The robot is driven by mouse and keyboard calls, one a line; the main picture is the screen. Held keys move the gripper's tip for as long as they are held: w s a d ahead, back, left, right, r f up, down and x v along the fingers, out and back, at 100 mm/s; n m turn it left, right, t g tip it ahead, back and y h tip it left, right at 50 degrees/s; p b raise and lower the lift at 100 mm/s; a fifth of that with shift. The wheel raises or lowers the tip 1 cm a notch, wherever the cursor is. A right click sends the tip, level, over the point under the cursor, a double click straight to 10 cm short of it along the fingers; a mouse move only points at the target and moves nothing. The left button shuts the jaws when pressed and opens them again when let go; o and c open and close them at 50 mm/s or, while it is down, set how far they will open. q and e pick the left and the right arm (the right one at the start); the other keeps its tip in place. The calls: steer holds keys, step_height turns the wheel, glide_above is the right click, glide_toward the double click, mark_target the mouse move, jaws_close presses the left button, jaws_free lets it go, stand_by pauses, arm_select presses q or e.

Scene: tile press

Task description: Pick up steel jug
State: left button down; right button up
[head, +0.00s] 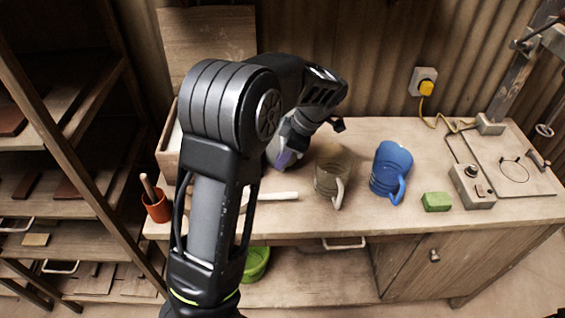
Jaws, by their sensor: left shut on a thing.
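The steel jug (330,179) looks like the brownish-grey, shiny vessel with a pale handle, standing upright on the workbench. A blue jug (391,167) with a handle stands to its right. My left arm comes in from the lower left and bends over the bench. My left gripper (288,146) is behind the forearm, up and left of the steel jug and apart from it. It is shut on a grey and purple thing (284,158), mostly hidden by the arm. My right gripper is not in view.
A green block (436,202) and a grey switch box (473,187) are on the bench's right side. A pale rod (278,196) lies left of the steel jug. A red pot (157,209) stands at the bench's left end. Shelves (60,160) fill the left.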

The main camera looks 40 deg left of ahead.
mark_target(282, 143)
arm_select(q)
steer(key=shift+r+b, duration=0.5)
steer(key=shift+r, duration=3.05)
steer(key=shift+r, duration=0.15)
